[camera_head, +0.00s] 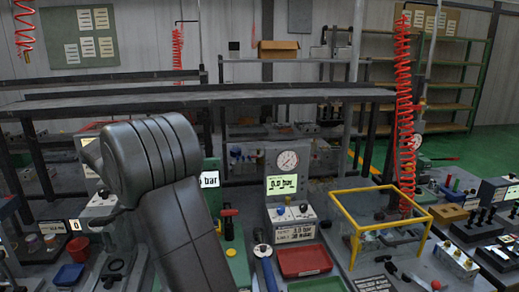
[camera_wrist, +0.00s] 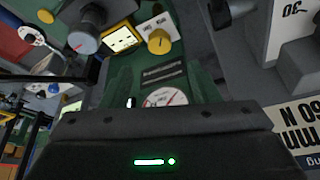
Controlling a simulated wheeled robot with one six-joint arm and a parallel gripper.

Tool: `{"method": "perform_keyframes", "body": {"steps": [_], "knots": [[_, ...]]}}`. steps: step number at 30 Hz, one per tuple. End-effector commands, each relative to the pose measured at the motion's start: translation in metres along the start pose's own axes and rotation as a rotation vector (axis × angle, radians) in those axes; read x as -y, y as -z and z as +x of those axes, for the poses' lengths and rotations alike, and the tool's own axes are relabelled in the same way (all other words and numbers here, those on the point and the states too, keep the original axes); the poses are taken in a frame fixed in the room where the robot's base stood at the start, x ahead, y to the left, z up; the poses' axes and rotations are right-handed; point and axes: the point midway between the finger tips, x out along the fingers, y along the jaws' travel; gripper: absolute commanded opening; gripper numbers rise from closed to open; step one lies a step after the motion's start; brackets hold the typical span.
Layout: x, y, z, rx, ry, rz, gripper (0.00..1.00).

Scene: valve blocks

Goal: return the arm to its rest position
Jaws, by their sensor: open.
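My arm (camera_head: 165,190) rises as a thick dark grey link through the left middle of the head view and bends at a rounded joint. My gripper is hidden in that view. In the wrist view, my gripper (camera_wrist: 160,78) shows as a dark body with green lights along the lower edge and two fingers spread apart. It is open, with nothing seen held between the fingers. Beyond it are a round white gauge (camera_wrist: 166,98), a yellow knob (camera_wrist: 159,41) and a lit display (camera_wrist: 120,38) on a green fixture.
The head view shows a gauge panel (camera_head: 288,160) with a lit display, a yellow frame (camera_head: 391,190), a red tray (camera_head: 304,261) and a red bin (camera_head: 78,248). A red coiled hose (camera_head: 404,120) hangs at the right. A dark rail (camera_head: 200,97) crosses behind. The bench is crowded.

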Motion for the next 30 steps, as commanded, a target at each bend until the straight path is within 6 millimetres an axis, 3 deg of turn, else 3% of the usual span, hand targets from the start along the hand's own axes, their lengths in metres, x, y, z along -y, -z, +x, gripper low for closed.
{"method": "perform_keyframes", "body": {"steps": [6, 13, 19, 30], "knots": [[-0.001, 0.000, 0.045, 0.002, -0.004, 0.000, 0.55], [-0.001, 0.000, 0.078, 0.001, -0.003, -0.001, 0.55], [-0.001, 0.000, 0.090, 0.000, -0.001, -0.001, 0.55], [-0.001, 0.000, 0.089, 0.000, 0.001, -0.004, 0.55]]}}
